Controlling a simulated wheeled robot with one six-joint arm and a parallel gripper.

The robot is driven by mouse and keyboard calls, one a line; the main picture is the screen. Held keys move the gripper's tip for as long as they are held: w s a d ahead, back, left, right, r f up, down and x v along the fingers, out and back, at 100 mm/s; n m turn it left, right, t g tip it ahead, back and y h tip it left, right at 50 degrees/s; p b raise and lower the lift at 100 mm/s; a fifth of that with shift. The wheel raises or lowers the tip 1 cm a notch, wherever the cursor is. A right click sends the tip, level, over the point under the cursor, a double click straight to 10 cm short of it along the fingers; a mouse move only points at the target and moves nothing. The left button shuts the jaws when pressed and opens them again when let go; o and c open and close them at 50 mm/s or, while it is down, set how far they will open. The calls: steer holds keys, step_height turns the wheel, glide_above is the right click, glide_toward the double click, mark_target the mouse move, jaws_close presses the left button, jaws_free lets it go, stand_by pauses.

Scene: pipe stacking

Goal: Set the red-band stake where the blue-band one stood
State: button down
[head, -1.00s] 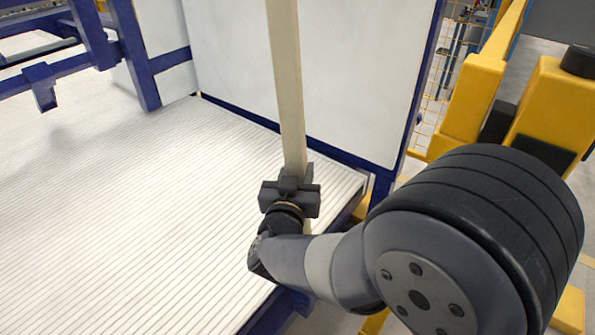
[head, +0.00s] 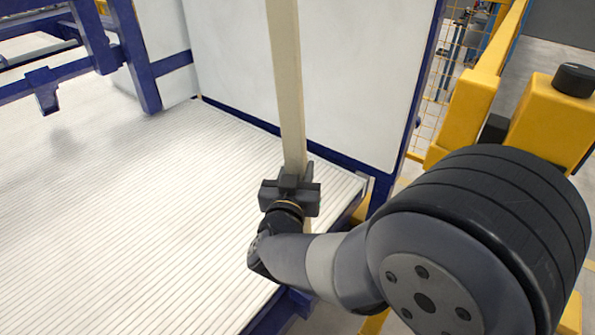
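A long beige stake (head: 287,85) stands upright in front of the white panel, and its top runs out of the picture. My gripper (head: 291,180) is at the lower visible part of the stake and appears shut around it. No red or blue band shows on the visible length.
A white slatted platform (head: 120,220) fills the left and is bare. Behind it stand a white panel (head: 360,80) and blue frame posts (head: 133,55). Yellow beams (head: 470,105) and mesh fencing (head: 436,85) are at the right.

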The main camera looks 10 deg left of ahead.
mark_target(295, 96)
steer(key=shift+r+p, duration=2.3)
steer(key=shift+r, duration=1.05)
step_height(295, 96, up, 12)
steer(key=p, duration=1)
steer(key=shift+p, duration=0.3)
